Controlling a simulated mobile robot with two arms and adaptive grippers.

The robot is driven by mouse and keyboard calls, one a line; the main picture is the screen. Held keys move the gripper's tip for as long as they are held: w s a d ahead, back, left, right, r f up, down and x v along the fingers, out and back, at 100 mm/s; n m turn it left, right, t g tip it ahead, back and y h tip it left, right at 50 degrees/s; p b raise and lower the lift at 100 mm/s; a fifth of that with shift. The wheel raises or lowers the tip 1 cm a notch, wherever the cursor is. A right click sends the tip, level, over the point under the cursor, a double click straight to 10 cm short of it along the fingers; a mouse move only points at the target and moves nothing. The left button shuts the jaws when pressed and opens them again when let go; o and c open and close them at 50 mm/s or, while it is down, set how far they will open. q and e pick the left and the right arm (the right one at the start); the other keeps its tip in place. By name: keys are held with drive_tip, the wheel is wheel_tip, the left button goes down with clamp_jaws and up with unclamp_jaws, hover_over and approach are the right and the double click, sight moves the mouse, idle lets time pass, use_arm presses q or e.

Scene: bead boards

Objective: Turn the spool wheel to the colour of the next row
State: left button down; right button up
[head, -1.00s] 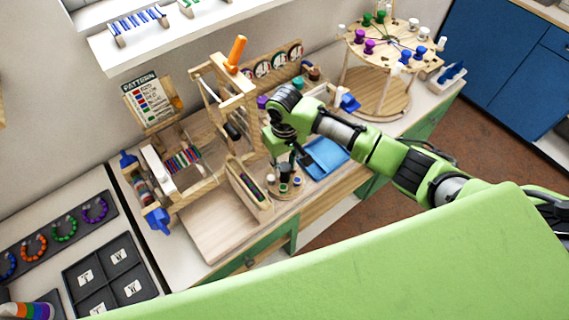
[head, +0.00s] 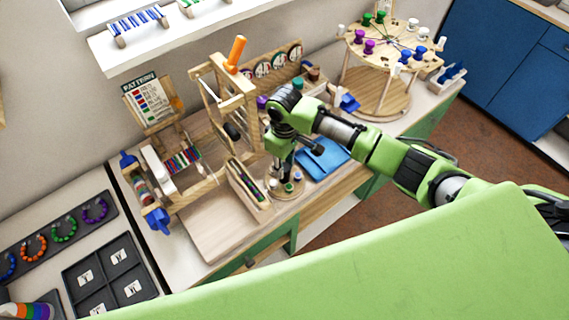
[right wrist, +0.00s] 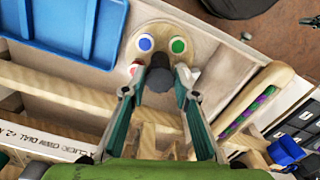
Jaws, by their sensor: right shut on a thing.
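The spool wheel (head: 296,190) is a small round wooden disc with coloured spools, at the bench's front edge in the head view. In the right wrist view its pale disc (right wrist: 179,29) shows a blue-topped spool (right wrist: 145,43), a green-topped spool (right wrist: 178,45) and part of a red one (right wrist: 133,69). My right gripper (right wrist: 158,80) points down and is shut on the dark central knob (right wrist: 156,84). It hides part of the wheel in the head view (head: 284,172). The pattern card (head: 149,100) with coloured rows stands at the back left. My left gripper is not in view.
A blue tray (head: 325,158) lies right beside the wheel. A narrow wooden box (head: 250,186) with coloured beads is close on its left. The wooden loom frame (head: 235,105) stands behind. A larger carousel (head: 375,92) is at the back right.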

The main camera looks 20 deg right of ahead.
drive_tip(key=o, duration=1.1)
drive_tip(key=shift+r, duration=0.1)
wheel_tip(320, 180, up, 12)
drive_tip(key=shift+f, duration=0.1)
